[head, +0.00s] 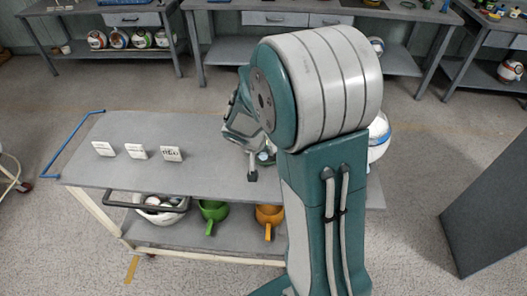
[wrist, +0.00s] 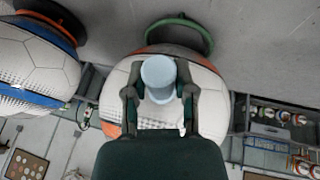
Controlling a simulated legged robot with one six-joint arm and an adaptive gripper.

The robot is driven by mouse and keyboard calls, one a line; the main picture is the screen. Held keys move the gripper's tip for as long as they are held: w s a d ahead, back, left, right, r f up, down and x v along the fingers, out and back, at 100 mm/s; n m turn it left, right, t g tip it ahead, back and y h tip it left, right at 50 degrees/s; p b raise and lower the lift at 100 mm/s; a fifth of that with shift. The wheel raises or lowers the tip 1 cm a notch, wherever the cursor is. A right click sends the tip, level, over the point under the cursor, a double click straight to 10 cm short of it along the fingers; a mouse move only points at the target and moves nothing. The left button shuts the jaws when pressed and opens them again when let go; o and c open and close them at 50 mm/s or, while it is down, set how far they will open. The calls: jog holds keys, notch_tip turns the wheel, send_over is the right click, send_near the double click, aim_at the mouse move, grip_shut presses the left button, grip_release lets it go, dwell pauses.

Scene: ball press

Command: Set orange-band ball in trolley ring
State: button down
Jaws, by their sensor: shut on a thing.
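In the wrist view, a large white ball with an orange band (wrist: 207,65) is right behind my gripper (wrist: 160,97). My gripper's two dark fingers are closed about a pale blue cylinder (wrist: 158,72) in front of the ball. I cannot tell whether the cylinder is joined to the ball. A green ring (wrist: 182,20) shows just beyond the ball's upper edge; I cannot tell if they touch. In the head view, my gripper (head: 253,166) is low over the grey trolley top (head: 95,175). My arm blocks much of the trolley's right side there, and I cannot make out the orange-band ball.
A blue-band ball (head: 379,138) sits behind my arm; a blue-band ball (wrist: 30,75) also shows in the wrist view. Several small white signs (head: 137,152) stand on the trolley's left. Green (head: 210,208) and orange (head: 268,214) bowls sit on its lower shelf.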

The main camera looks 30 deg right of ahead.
jog(key=shift+c, duration=2.2)
grip_release()
jog(key=shift+a+f, duration=0.1)
jog(key=shift+a+r, duration=0.1)
jog(key=shift+r, duration=0.3)
jog(key=v, duration=1.1)
jog(key=shift+r, duration=0.2)
jog(key=shift+s+a, duration=0.1)
jog(key=shift+s, duration=0.05)
